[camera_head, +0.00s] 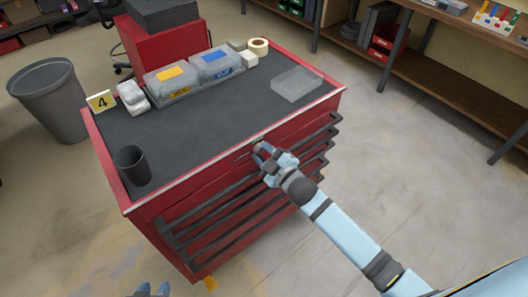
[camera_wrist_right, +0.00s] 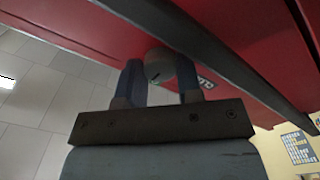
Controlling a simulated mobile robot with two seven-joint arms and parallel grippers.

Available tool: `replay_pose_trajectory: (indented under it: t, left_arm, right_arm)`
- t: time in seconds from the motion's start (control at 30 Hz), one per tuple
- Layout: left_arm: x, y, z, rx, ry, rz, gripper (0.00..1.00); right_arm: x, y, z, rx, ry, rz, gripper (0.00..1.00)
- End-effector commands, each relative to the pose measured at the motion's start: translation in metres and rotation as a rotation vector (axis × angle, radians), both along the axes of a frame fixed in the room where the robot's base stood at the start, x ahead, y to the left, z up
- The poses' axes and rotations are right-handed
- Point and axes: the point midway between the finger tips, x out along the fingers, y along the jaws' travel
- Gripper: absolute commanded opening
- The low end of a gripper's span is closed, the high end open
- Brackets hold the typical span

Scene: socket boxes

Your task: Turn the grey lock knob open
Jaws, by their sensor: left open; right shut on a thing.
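The grey lock knob (camera_wrist_right: 158,64) is on the red front of the tool cabinet (camera_head: 190,200), above the drawer handles. In the right wrist view my right gripper (camera_wrist_right: 160,78) has one finger on each side of it and is shut on it. In the head view my right gripper (camera_head: 262,150) is at the upper front of the cabinet, just under the worktop edge, and hides the knob. My left gripper (camera_head: 153,288) shows only its fingertips at the bottom edge; it is open and empty, away from the cabinet.
A small label (camera_wrist_right: 205,82) sits beside the knob. Dark drawer handles (camera_head: 215,205) stick out below my right gripper. The worktop holds a dark cup (camera_head: 132,165), lidded boxes (camera_head: 172,80) and a clear tray (camera_head: 297,84). The floor right of the cabinet is clear.

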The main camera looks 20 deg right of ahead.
Motion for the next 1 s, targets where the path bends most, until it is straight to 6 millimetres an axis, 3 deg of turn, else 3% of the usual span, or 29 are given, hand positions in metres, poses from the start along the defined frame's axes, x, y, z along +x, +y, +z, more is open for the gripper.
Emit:
replay_pose_trajectory:
  t: [0.1,0.13,0.2,0.57,1.0]
  left_arm:
    - [0.000,-0.001,0.000,-0.002,0.000,-0.001,0.43]
    - [0.000,-0.001,0.001,-0.003,0.001,0.000,0.43]
    - [-0.001,-0.002,0.001,-0.005,0.001,0.001,0.43]
    - [0.000,-0.006,0.002,-0.018,0.002,0.009,0.43]
    - [-0.001,-0.002,0.000,-0.008,0.002,0.004,0.43]
  right_arm:
    - [0.002,0.000,0.003,0.002,-0.005,-0.002,0.09]
    - [0.002,0.000,0.003,0.002,-0.005,-0.002,0.35]
    - [0.001,0.000,0.003,0.002,-0.005,-0.001,0.44]
    - [-0.007,-0.003,0.000,0.000,-0.002,0.000,0.44]
    - [-0.093,-0.034,0.000,0.001,0.001,-0.001,0.44]
